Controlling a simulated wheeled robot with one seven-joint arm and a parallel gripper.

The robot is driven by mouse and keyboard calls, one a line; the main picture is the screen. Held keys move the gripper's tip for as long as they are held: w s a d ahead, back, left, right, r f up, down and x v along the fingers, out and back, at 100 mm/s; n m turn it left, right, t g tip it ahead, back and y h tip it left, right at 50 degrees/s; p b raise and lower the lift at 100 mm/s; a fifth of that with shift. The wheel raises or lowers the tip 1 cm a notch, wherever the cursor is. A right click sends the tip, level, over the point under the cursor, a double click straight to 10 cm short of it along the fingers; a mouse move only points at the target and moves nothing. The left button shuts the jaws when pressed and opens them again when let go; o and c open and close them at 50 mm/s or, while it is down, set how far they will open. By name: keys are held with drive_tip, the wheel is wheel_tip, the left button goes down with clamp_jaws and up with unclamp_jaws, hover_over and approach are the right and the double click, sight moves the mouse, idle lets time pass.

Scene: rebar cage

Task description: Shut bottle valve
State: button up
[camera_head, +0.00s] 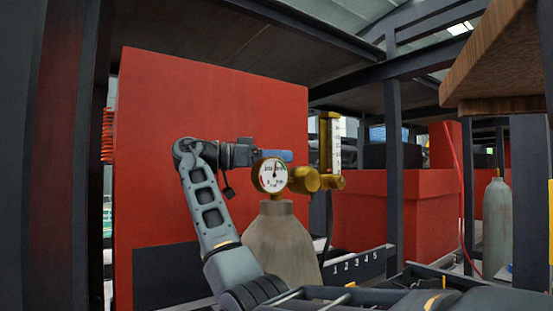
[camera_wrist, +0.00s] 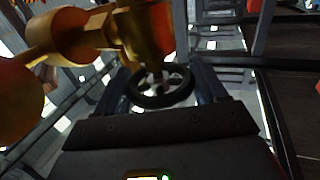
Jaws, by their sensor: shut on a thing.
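The grey gas bottle (camera_head: 282,245) stands upright in the middle of the head view. A brass regulator (camera_head: 305,180) with a round white gauge (camera_head: 271,175) sits at its top; its brass body also fills the upper left of the wrist view (camera_wrist: 95,33). The bottle valve is a black spoked handwheel (camera_wrist: 162,92), seen in the wrist view beside the brass. My gripper (camera_wrist: 160,82) is shut on the handwheel, one finger at each side of its rim. In the head view my gripper (camera_head: 272,155) is partly hidden behind the gauge, so the handwheel does not show there.
A tall red panel (camera_head: 215,110) stands close behind my arm and the bottle. An upright flowmeter tube (camera_head: 336,140) rises right of the regulator. A dark post (camera_head: 395,180) and a second grey bottle (camera_head: 497,230) stand further right. A wooden board (camera_head: 500,55) overhangs at upper right.

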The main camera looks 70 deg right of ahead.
drive_tip(key=shift+m+g+y, duration=1)
drive_tip(key=shift+m+y, duration=0.2)
drive_tip(key=shift+y, duration=0.4)
drive_tip(key=o, duration=1)
drive_tip(key=shift+b+v, duration=0.8)
drive_tip(key=shift+v, duration=3.15)
drive_tip(key=shift+d, duration=0.1)
